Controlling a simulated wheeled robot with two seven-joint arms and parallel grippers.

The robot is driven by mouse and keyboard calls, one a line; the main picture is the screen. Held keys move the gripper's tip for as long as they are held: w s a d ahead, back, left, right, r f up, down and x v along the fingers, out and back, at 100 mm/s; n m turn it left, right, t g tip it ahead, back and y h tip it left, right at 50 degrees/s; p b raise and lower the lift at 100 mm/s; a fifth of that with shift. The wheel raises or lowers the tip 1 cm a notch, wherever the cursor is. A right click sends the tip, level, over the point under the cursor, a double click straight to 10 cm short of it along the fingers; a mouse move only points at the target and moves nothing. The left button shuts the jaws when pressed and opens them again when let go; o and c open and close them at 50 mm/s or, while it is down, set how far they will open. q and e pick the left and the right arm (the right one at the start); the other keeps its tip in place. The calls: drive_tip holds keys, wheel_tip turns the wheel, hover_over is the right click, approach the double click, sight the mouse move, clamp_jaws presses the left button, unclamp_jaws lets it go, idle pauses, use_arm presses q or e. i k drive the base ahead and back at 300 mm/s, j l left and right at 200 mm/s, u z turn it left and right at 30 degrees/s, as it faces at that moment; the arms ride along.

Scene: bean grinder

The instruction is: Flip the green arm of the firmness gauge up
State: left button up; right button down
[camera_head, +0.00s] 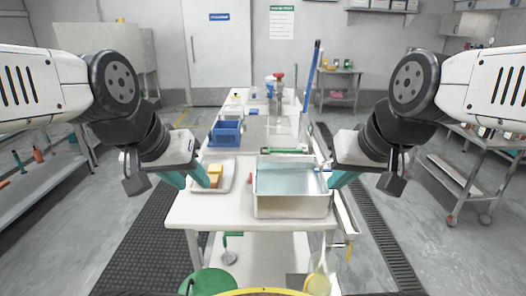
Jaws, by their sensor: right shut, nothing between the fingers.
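My right gripper (336,183) is shut and empty at the right edge of the basin, nearer than the stand.
The metal basin (291,206) with bluish contents stands at the table's front. The white tray (226,183) holds yellow and brown blocks (214,174). A blue crate (226,133) stands behind it. A tall blue pole (311,77) leans by the stand. Side benches flank the aisle.

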sight(270, 150)
drive_tip(key=k+j, duration=0.2)
drive_tip(key=j, duration=0.2)
drive_tip(key=k+j, duration=0.15)
drive_tip(key=j, duration=0.25)
drive_tip(key=j+z, duration=0.1)
drive_tip(key=j, duration=1.75)
drive_tip(key=i+j, duration=0.6)
drive_tip(key=j, duration=0.2)
drive_tip(key=i, duration=0.9)
drive_tip(key=l+z, duration=0.05)
